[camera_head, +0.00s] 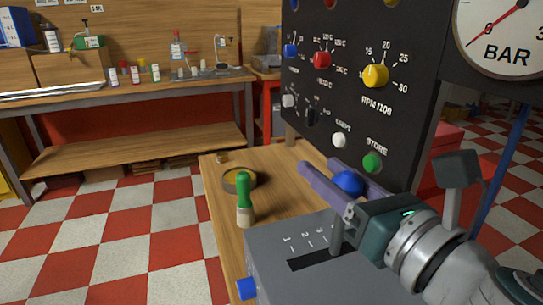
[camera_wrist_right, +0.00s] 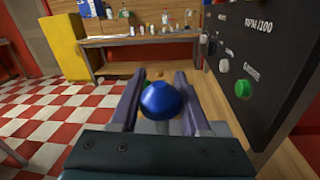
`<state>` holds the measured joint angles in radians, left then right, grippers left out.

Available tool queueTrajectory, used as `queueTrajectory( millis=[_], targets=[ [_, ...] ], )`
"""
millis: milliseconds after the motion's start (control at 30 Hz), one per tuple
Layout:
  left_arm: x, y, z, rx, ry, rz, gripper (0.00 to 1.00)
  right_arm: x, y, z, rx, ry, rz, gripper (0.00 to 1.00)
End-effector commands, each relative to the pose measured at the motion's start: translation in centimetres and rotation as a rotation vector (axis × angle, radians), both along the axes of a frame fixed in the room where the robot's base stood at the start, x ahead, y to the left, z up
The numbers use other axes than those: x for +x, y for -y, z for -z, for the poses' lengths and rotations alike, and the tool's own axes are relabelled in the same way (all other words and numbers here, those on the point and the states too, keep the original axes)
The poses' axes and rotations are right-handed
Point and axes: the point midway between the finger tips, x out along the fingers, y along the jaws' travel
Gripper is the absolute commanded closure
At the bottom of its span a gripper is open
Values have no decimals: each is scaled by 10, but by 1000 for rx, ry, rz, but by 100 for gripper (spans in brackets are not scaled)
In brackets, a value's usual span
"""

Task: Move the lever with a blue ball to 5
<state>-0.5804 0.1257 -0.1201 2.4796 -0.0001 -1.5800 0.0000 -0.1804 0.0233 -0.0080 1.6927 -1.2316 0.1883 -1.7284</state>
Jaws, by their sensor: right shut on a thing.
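The lever's blue ball (camera_head: 348,183) stands above a grey box (camera_head: 290,262) at the lower middle of the head view. The lever's grey stem (camera_head: 337,237) rises from a dark slot (camera_head: 308,260) in the box top. Low numbers show along the slot at the left; the 5 is not readable, and my gripper and arm cover the right part. My right gripper (camera_head: 340,180) is shut on the blue ball, with a purple finger on each side. The ball also shows between the fingers in the right wrist view (camera_wrist_right: 162,100). My left gripper is not in view.
A black panel (camera_head: 345,90) with coloured knobs and a pressure gauge (camera_head: 500,35) stands close behind my right gripper. A green-handled tool (camera_head: 243,195) and a round dish (camera_head: 230,181) are on the wooden table (camera_head: 285,165). A blue knob (camera_head: 245,288) juts from the box's left side.

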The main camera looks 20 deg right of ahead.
Motion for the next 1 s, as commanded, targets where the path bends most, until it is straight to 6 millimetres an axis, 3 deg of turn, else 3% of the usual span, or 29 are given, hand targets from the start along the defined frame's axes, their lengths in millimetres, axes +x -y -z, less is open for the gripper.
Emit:
queueTrajectory(
  millis=[333, 700, 1000],
  targets=[
    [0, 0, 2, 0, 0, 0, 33, 0, 5, 1, 19, -2, 0, 100],
    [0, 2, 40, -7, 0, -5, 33, 7, 83, 23, 417, -35, 0, 100],
    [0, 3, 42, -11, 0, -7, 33, 8, 95, 23, 497, -42, 0, 100]
  ],
)
